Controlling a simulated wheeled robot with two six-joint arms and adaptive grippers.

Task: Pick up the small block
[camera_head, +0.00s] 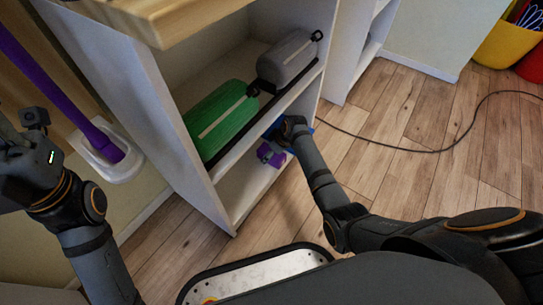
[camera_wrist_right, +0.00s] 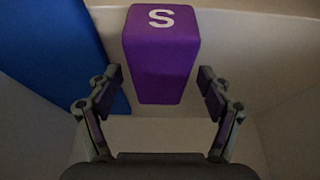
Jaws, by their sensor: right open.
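The small block (camera_wrist_right: 161,57) is purple, with a white "S" on its upper face. In the right wrist view it is ahead of my right gripper (camera_wrist_right: 160,77), between the lines of its two fingers. The fingers are open and a gap shows on each side of the block. In the head view my right arm reaches into the lower shelf space, where a small purple shape (camera_head: 271,154) shows; I cannot tell if it is block or finger pad.
A blue object (camera_wrist_right: 55,45) stands left of the block, close to the left finger. A black cable (camera_head: 440,143) crosses the wooden floor. A purple pole (camera_head: 60,75) stands left.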

